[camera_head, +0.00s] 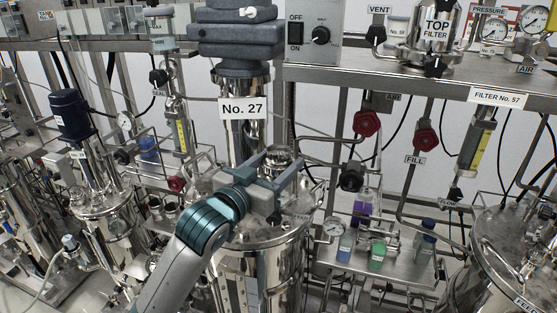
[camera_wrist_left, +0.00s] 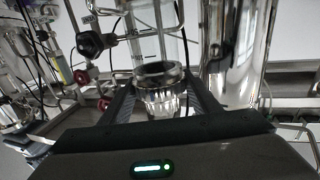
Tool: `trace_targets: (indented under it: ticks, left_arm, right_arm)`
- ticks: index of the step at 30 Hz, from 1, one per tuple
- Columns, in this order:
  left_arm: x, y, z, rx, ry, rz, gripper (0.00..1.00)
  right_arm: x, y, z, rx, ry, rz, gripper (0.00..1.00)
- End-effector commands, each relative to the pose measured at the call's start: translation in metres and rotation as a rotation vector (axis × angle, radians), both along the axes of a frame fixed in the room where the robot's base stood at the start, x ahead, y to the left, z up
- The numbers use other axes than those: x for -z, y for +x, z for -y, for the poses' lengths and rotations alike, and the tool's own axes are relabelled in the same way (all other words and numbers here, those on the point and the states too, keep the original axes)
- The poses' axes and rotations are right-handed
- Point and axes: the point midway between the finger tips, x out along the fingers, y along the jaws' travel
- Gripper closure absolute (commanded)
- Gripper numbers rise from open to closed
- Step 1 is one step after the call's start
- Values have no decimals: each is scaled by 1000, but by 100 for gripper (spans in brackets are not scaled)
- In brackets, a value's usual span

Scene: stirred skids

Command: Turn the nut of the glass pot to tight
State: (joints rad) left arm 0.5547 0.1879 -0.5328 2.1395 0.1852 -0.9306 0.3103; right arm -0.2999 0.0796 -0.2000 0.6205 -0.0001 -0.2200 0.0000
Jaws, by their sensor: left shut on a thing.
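My left gripper (camera_head: 284,172) reaches in over the polished steel vessel (camera_head: 270,236) under the "No. 27" label (camera_head: 243,108). In the left wrist view its two dark fingers (camera_wrist_left: 164,106) stand on either side of a shiny steel nut (camera_wrist_left: 163,99), shut on it. A dark ring (camera_wrist_left: 160,72) sits on top of the nut, and the clear glass pot (camera_wrist_left: 154,28) rises above it. In the head view the fingers and wrist hide most of the nut. My right gripper is in neither view.
A wide steel column (camera_wrist_left: 238,50) stands close to the right of the gripper in the left wrist view. Red valve knobs (camera_head: 366,123) and a tray of coloured bottles (camera_head: 400,265) are to the right in the head view. Pipes and vessels crowd the left.

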Motion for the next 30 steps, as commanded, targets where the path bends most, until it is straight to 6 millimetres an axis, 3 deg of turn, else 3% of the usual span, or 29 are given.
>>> trace_targets:
  ticks: [19, 20, 21, 30]
  left_arm:
    - [1, 0, 1, 38, 2, -3, 66]
    - [1, 0, 1, 38, 2, -3, 36]
    - [1, 0, 1, 38, 2, -3, 26]
    - [0, 0, 0, 37, 1, -1, 25]
  right_arm:
    - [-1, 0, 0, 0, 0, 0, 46]
    - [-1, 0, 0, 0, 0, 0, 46]
    - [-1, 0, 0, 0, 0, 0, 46]
    - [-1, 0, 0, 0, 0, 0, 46]
